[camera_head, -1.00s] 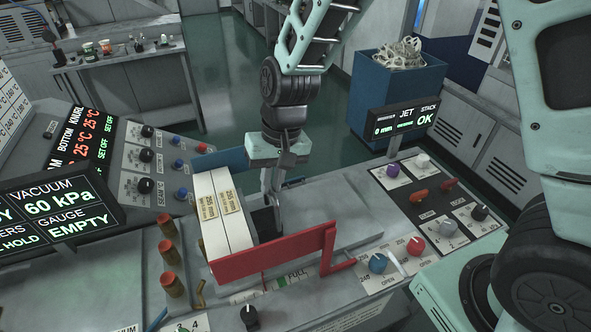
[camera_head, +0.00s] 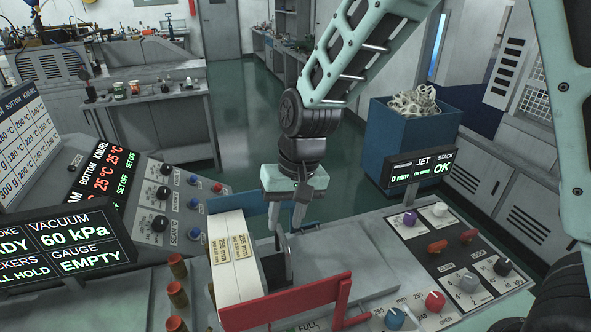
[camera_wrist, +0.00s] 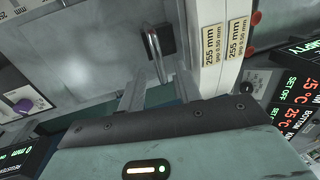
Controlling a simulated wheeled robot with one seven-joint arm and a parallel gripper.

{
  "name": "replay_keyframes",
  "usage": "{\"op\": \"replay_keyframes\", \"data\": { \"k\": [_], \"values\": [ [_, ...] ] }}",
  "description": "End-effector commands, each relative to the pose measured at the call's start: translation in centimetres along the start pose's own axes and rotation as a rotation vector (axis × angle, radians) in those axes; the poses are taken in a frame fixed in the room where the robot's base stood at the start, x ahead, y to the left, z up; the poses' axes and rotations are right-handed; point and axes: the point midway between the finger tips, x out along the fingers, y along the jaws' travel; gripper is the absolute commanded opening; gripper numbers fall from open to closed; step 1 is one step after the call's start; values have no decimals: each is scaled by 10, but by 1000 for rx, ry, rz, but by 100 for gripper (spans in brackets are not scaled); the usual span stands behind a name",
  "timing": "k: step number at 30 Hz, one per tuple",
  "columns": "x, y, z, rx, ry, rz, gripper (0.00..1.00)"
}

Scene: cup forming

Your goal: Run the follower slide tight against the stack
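The stack (camera_head: 225,255) is a pair of white upright slabs with cream 255 mm labels, left of my gripper in the head view. It also shows at the upper right of the wrist view (camera_wrist: 221,45). The follower slide seems to be the dark block (camera_wrist: 163,38) with a silver loop handle, just beside the stack; I cannot tell whether they touch. My gripper (camera_head: 288,270) points down at the handle. In the wrist view its fingers (camera_wrist: 160,85) stand apart, one either side of the handle's end, with gaps visible.
A red bar (camera_head: 285,305) runs along the front of the stack's bed. Wooden-looking pegs (camera_head: 177,295) and a vacuum display (camera_head: 68,240) are left. The grey plate right of my gripper is bare.

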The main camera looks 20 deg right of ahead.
Motion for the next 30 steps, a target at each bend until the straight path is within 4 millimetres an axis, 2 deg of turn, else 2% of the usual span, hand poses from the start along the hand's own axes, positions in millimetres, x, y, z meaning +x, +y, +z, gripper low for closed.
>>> {"op": "replay_keyframes", "data": {
  "k": [9, 15, 21, 30],
  "values": [
    [-75, 0, -2, -1, 9, -3, 34],
    [-116, 0, -1, 1, 6, -2, 34],
    [-140, 0, -1, 0, 2, -2, 34],
    [-146, -1, 0, 0, 1, -1, 34]
  ]
}}
